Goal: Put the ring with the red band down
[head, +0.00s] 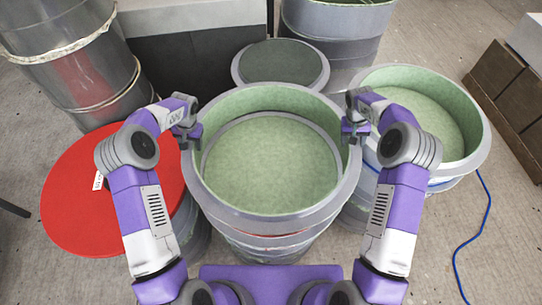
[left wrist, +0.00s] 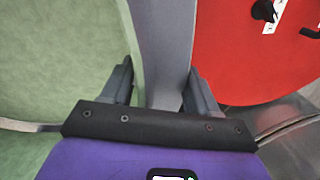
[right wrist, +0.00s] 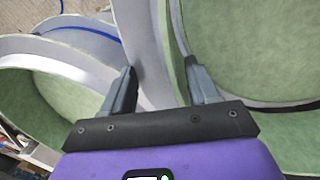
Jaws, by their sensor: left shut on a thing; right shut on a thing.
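A wide grey ring with a pale green inside (head: 225,207) is at the middle of the head view, between my two arms. A thin red strip shows low on its front side, partly hidden. My left gripper (head: 190,130) is shut on the ring's left wall, and the wall runs between its fingers in the left wrist view (left wrist: 163,85). My right gripper (head: 353,130) is shut on the right wall, which also shows between its fingers in the right wrist view (right wrist: 155,85). A green-floored mould (head: 270,165) shows through the ring. I cannot tell whether the ring touches it.
A red round lid (head: 75,200) is close on the left. A green-lined drum (head: 460,165) stands close on the right. A smaller dark-topped drum (head: 283,62) is behind. Brown boxes (head: 505,95) stand far right, and a blue cable (head: 487,215) lies on the floor.

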